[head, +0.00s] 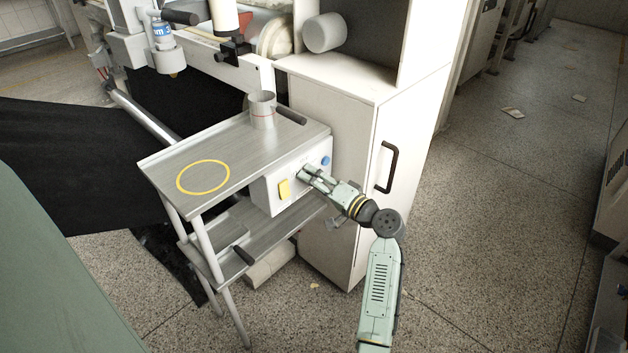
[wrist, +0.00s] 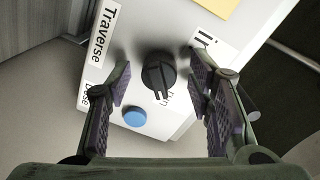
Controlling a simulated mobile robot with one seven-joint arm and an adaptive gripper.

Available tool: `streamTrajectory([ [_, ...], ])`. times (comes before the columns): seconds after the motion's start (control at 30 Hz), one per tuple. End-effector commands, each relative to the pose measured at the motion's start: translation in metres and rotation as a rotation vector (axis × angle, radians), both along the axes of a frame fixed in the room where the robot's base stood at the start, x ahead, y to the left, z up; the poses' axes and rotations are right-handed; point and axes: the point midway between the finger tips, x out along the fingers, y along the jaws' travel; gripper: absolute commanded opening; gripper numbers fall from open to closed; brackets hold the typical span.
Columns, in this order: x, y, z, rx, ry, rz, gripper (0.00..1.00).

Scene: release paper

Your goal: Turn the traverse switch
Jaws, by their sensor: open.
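The traverse switch (wrist: 158,75) is a black rotary knob on a white control box (head: 268,190), beside a label reading "Traverse" in the wrist view. The box is mounted under the top of a metal cart. My gripper (wrist: 160,85) is open, with one finger on each side of the knob and a visible gap to each. In the head view my gripper (head: 305,173) is at the front face of the box and hides the knob. I cannot tell how near the fingertips are in depth.
A blue button (wrist: 135,117) is beside the knob. A yellow note (head: 284,189) is on the box. A metal cup (head: 262,109) stands on the cart top (head: 220,150), which has a yellow ring. A white cabinet (head: 345,190) with a black handle stands at the right. Open floor lies further right.

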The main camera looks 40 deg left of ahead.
Motion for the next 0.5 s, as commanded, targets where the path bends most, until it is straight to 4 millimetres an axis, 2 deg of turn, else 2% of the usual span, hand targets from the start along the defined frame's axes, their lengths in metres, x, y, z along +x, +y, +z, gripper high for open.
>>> streamTrajectory([
  [0.17,-0.002,-0.026,0.0,0.001,0.001,-0.005,0.47],
  [0.5,-0.01,-0.094,0.004,0.0,0.0,-0.004,0.47],
])
